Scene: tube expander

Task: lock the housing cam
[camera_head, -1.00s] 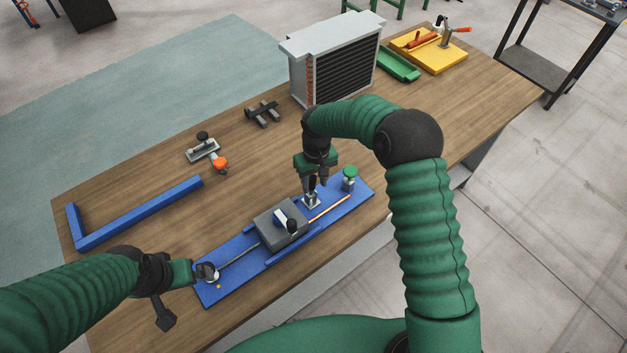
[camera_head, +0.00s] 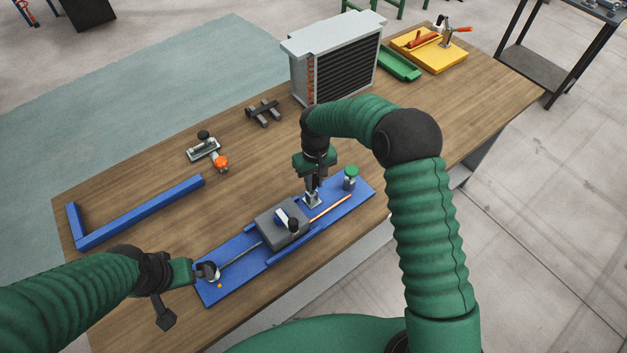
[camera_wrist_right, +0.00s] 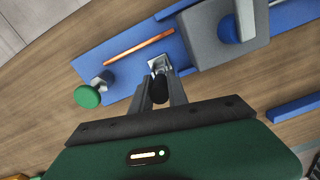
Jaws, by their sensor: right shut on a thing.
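A grey housing block (camera_head: 271,230) sits on a long blue base plate (camera_head: 222,251). A metal bracket (camera_head: 312,200) stands on the plate right of the block. My right gripper (camera_head: 313,190) points down over this bracket, its fingers shut on a black knob (camera_wrist_right: 159,88) there. The knob is mostly hidden by the fingers in the head view. My left gripper (camera_head: 198,272) is at the plate's left end, beside a round dark-and-silver end piece; its fingers do not show clearly.
A copper tube (camera_head: 330,208) lies on the plate near a green-topped knob (camera_head: 350,173). A blue L-shaped bar (camera_head: 140,213), a toggle clamp (camera_head: 203,149) and a finned coil unit (camera_head: 335,70) are behind. The wooden table (camera_head: 240,180) is clear between them.

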